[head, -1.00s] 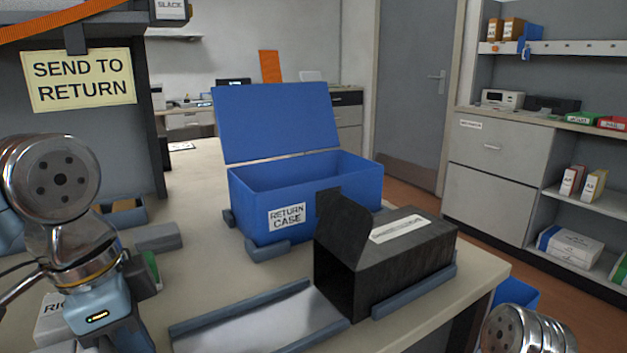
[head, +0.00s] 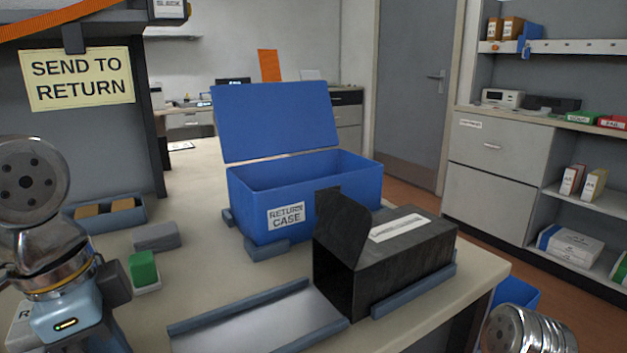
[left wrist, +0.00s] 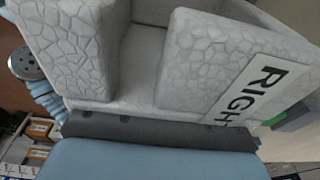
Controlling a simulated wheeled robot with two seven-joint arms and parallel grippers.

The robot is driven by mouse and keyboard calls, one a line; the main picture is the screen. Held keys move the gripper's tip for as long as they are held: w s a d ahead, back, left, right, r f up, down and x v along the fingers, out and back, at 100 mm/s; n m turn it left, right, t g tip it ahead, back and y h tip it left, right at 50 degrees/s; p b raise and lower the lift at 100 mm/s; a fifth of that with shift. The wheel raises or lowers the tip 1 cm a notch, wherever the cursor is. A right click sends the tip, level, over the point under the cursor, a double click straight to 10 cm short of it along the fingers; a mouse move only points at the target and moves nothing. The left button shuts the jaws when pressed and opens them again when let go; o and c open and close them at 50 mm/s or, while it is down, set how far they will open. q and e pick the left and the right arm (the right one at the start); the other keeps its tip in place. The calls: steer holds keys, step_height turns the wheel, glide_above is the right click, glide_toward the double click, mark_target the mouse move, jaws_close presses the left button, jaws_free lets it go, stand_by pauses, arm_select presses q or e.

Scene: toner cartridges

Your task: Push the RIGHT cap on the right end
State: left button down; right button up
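The RIGHT cap (left wrist: 225,65) is a white, cracked-textured foam piece with a black-lettered label; it fills much of the left wrist view. In the head view its labelled corner (head: 20,325) shows at the lower left edge, partly behind my left arm. My left gripper (head: 80,325) is beside it, and its grey pad lies against the cap in the left wrist view (left wrist: 160,130). It appears shut on the cap, though the fingertips are hidden. I cannot make out a toner cartridge or its right end. My right gripper is out of view.
A blue return case (head: 300,195) stands open at the table's middle. An open black box (head: 410,255) lies right of a grey tray (head: 260,325). A green block (head: 143,268), a grey block (head: 156,237) and a blue-grey bin (head: 135,212) stand left.

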arm_select(q)
steer(key=shift+s+a+f, duration=0.15)
steer(key=shift+s+a, duration=0.5)
steer(key=shift+a, duration=0.45)
steer(key=shift+s+a+f, duration=0.1)
steer(key=shift+s+a, duration=0.55)
steer(key=shift+a, duration=0.4)
steer(key=shift+s+a+f, duration=0.15)
steer(key=shift+s+a, duration=0.5)
steer(key=shift+a, duration=0.45)
steer(key=shift+w+d, duration=0.55)
steer(key=shift+d, duration=0.3)
steer(key=shift+w+d, duration=0.5)
steer(key=shift+d, duration=0.3)
step_height(320, 180, up, 6)
steer(key=p, duration=0.5)
steer(key=shift+a+f+p, duration=0.1)
steer(key=shift+a+p, duration=0.05)
steer(key=shift+p, duration=0.2)
steer(key=shift+r, duration=1.3)
